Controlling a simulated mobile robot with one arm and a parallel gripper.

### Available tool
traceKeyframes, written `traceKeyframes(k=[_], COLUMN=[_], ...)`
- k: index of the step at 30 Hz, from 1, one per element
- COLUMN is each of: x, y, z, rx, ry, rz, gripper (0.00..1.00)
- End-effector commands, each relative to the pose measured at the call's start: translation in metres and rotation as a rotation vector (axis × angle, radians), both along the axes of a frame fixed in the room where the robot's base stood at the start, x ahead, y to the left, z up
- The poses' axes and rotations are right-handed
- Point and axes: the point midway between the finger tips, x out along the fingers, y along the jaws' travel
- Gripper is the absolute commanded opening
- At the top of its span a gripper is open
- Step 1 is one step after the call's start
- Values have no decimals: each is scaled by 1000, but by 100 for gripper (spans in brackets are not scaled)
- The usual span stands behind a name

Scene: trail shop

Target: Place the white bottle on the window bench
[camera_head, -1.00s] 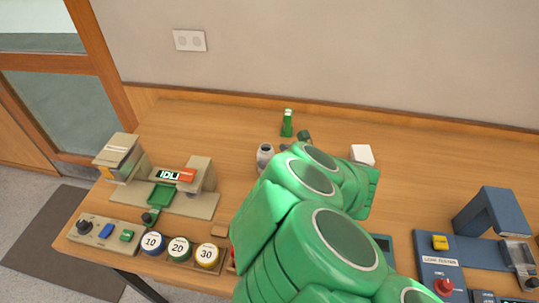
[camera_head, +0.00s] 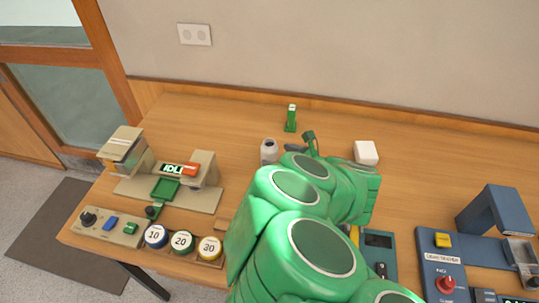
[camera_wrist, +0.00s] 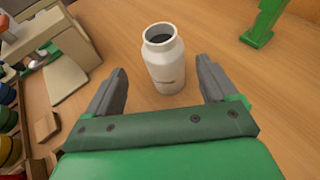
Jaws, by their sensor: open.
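The white bottle (camera_wrist: 165,62) stands upright on the wooden bench, with an open dark mouth. In the wrist view it is just beyond and between the fingertips of my gripper (camera_wrist: 165,82), not clasped. My gripper is open and empty. In the head view the bottle (camera_head: 269,151) stands left of my green arm, and the arm hides most of my gripper. I cannot tell from these frames which surface is the window bench.
A beige machine (camera_head: 165,188) and round weights (camera_head: 182,242) are at the left. A blue device (camera_head: 455,250) is at the right. The back of the bench is mostly clear.

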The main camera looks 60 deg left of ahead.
Motion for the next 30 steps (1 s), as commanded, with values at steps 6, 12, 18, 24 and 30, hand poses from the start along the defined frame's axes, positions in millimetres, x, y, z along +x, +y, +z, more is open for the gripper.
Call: traceKeyframes(k=[6,12,18,24,30], x=[-3,-4,-4,-7,-8], y=[18,27,48,63,69], z=[-6,-12,-19,-26,-28], rx=[3,0,4,1,2], ry=[2,3,4,3,1], rz=[1,0,1,-2,-1], gripper=[86,86,86,86,86])
